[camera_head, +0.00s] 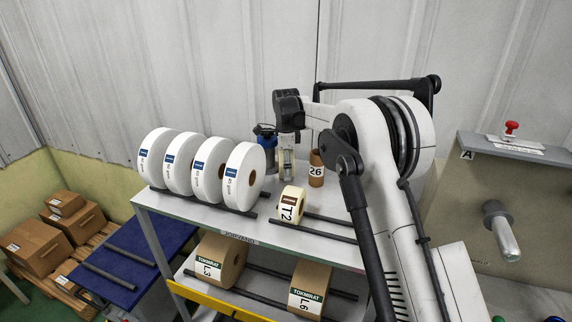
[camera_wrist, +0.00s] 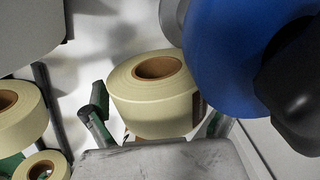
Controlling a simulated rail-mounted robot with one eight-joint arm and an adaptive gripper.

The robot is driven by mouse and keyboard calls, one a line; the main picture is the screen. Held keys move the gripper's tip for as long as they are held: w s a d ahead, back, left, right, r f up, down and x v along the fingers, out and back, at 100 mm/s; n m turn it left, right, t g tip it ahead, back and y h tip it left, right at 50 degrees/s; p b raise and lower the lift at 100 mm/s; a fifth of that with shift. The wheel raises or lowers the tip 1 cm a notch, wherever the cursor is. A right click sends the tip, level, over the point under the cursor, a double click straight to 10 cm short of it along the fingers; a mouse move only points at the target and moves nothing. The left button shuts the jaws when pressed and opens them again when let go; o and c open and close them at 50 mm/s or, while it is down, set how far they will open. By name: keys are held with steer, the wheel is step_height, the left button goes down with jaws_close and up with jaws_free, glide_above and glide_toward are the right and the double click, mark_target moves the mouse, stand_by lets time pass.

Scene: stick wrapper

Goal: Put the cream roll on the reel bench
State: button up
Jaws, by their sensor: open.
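The cream roll (camera_head: 291,205), with a brown and white T2 label, rests across dark rails on the grey rack's top shelf. My gripper (camera_head: 287,178) points down just above or behind it. In the wrist view, a cream roll (camera_wrist: 150,108) with a brown core sits between my open fingers (camera_wrist: 155,125); it appears to be the same roll. I cannot tell whether the fingers touch it. A low blue-topped bench (camera_head: 133,258) with two grey bars stands at left; I cannot tell whether it is the reel bench.
Several large white rolls (camera_head: 205,170) stand left of the cream roll. A blue device (camera_head: 264,138) and a brown roll marked 26 (camera_head: 316,170) stand close behind. Kraft rolls (camera_head: 221,259) lie on the lower shelf. A panel with a spindle (camera_head: 501,230) is at right.

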steer(key=c, duration=1.5)
steer(key=shift+o, duration=0.2)
steer(key=shift+r, duration=0.2)
